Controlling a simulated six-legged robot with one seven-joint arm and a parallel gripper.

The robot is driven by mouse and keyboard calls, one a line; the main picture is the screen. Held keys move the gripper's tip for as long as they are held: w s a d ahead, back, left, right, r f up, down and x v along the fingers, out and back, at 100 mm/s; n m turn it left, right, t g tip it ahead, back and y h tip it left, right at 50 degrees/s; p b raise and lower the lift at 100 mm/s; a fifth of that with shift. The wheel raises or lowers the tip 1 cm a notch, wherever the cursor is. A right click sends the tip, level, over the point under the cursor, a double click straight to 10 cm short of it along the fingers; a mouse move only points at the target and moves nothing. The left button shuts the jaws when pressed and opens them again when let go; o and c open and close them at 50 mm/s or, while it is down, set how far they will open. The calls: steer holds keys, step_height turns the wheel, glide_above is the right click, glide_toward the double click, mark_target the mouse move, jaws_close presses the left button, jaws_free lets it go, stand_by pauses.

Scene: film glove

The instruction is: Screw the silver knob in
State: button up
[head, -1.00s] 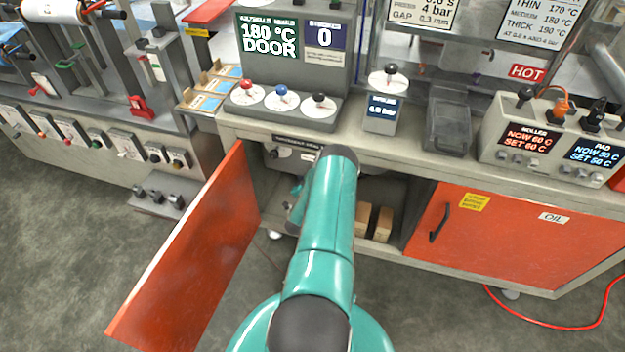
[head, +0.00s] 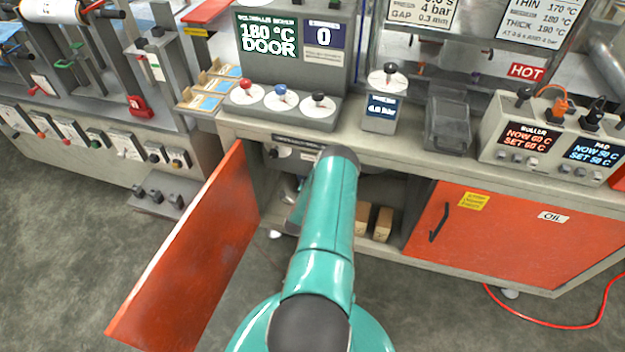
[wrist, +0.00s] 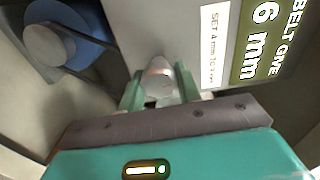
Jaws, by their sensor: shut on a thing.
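In the wrist view my gripper (wrist: 160,97) is shut on the silver knob (wrist: 159,72), a rounded, shiny piece between the two green fingers. The knob sits against the front of a light grey panel (wrist: 145,25). Its far side and any thread are hidden. In the head view my teal arm reaches into the open cabinet under the bench and hides the knob and most of the gripper.
Beside the knob, a label and a display (wrist: 262,40) read "BELT GIVE" and 6 mm. A blue pulley with a belt (wrist: 75,40) is at upper left. The open orange door (head: 190,250) stands left of my arm; a closed orange door (head: 500,235) is at right.

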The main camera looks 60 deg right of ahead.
steer(key=shift+m, duration=0.3)
steer(key=o, duration=1)
steer(key=shift+c, duration=0.2)
steer(key=s+a, duration=0.2)
steer(key=a, duration=1.1)
steer(key=shift+a, duration=0.4)
steer(key=shift+s, duration=0.15)
